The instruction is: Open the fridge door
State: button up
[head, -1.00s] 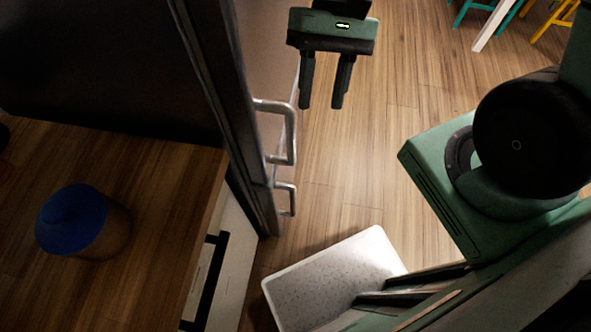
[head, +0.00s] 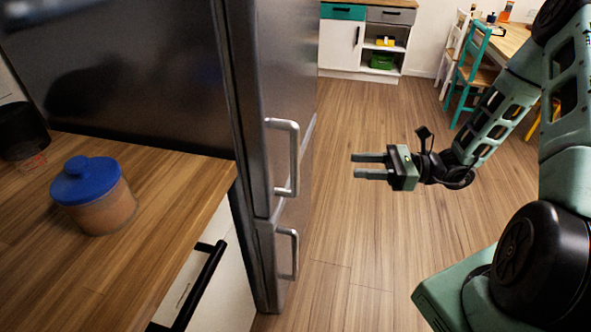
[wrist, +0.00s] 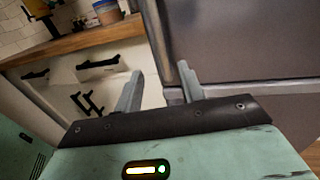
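The fridge (head: 265,90) is a tall grey metal cabinet left of centre in the head view, and its doors look shut. It has a long upper bar handle (head: 294,155) and a shorter lower bar handle (head: 293,252). My gripper (head: 356,165) is to the right of the upper handle, apart from it, with its fingers pointing left towards the fridge. The two fingers are spread with nothing between them. In the wrist view my gripper (wrist: 160,88) faces the fridge front (wrist: 245,45); I cannot clearly make out the handles there.
A wooden counter (head: 180,185) with a blue-lidded jar (head: 95,195) stands left of the fridge, above a drawer with a black handle (head: 195,285). A white cabinet (head: 340,45), teal chair (head: 478,60) and table are at the back. The wooden floor (head: 345,220) right of the fridge is clear.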

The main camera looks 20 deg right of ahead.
jog(key=p, duration=0.1)
send_over(296, 190)
jog(key=w, duration=0.1)
jog(key=shift+d, duration=0.1)
jog(key=shift+d, duration=0.1)
grip_shut()
